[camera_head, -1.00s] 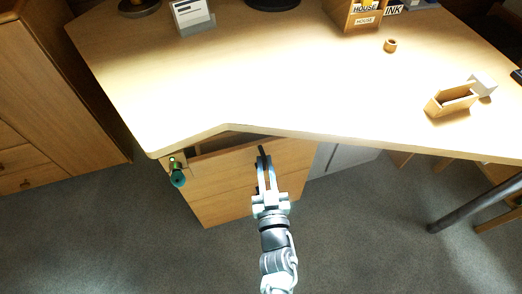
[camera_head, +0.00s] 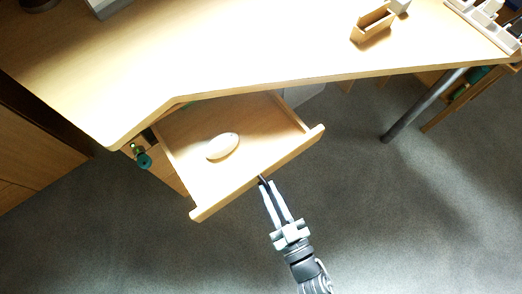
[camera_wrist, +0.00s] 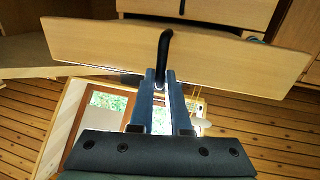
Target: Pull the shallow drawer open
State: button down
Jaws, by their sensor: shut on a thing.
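The shallow drawer (camera_head: 180,187) is pulled well out from under the desk top in the head view. A pale oval object (camera_head: 222,146) lies inside it. My gripper (camera_head: 264,182) is at the middle of the drawer front and shut on its dark handle. In the wrist view the wooden drawer front (camera_wrist: 95,45) spans the picture. The black handle (camera_wrist: 163,50) runs down between the fingertips of my gripper (camera_wrist: 160,78).
The desk top (camera_head: 230,50) overhangs the back of the drawer. A green and dark object (camera_head: 142,158) hangs at the desk's left front corner. A small wooden box (camera_head: 371,24) stands on the desk. A metal leg (camera_head: 420,106) is at right. The floor in front is clear.

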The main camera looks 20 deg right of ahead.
jog(key=shift+s+d, duration=0.15)
jog(key=shift+s, duration=0.3)
jog(key=c, duration=0.9)
grip_release()
jog(key=s, duration=0.4)
jog(key=s+d, duration=0.1)
jog(key=s, duration=0.8)
jog(key=shift+d, duration=0.25)
jog(key=shift+w, duration=0.15)
